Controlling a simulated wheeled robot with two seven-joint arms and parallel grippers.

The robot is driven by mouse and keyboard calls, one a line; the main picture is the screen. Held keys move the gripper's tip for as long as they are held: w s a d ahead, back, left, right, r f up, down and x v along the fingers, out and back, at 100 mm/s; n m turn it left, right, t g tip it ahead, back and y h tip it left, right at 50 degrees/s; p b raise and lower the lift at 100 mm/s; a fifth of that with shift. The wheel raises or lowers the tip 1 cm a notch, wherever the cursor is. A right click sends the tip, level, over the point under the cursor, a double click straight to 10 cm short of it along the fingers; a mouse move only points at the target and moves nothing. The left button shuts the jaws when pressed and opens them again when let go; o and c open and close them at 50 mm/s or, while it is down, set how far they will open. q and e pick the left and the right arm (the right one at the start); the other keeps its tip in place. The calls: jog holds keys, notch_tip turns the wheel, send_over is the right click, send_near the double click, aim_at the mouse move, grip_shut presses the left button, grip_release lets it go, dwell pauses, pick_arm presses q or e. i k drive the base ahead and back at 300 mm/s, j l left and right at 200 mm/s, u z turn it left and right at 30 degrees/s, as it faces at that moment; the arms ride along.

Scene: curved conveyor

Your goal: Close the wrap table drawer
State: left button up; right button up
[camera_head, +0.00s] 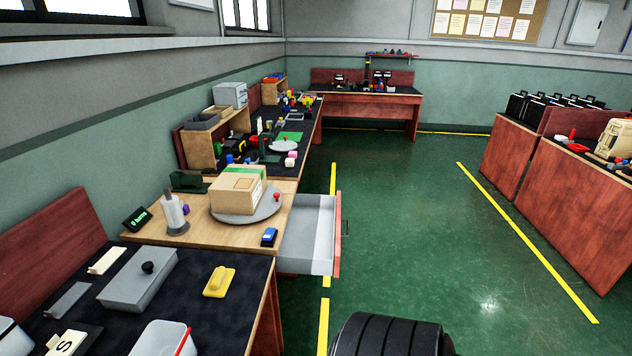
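The wrap table (212,238) with a light wood top stands left of the middle. Its drawer (313,235) is pulled out to the right over the green floor. The drawer is grey inside and looks empty, with a red-brown front panel (338,235) and a dark handle (347,229). Neither of my grippers is in view. A dark ribbed round part, probably mine, shows at the bottom edge.
A cardboard box (238,191) rests on a grey round plate (264,211) on the wrap table. A dark-topped bench (225,314) stands in front, with several items. The floor (420,220) right of the drawer is clear. Red-brown counters (555,210) stand at the right.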

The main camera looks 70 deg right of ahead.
aim_at(311, 243)
jog(key=k+l+z, duration=0.2)
jog(key=z, duration=0.15)
jog(key=k+l+z, duration=0.15)
jog(key=l+z, duration=0.25)
jog(key=k+l+z, duration=0.1)
jog(key=l+z, duration=0.25)
jog(key=z, duration=0.75)
jog(key=i+l, duration=0.2)
jog(key=i, duration=0.35)
jog(key=i+l, duration=0.25)
jog(key=i, duration=0.25)
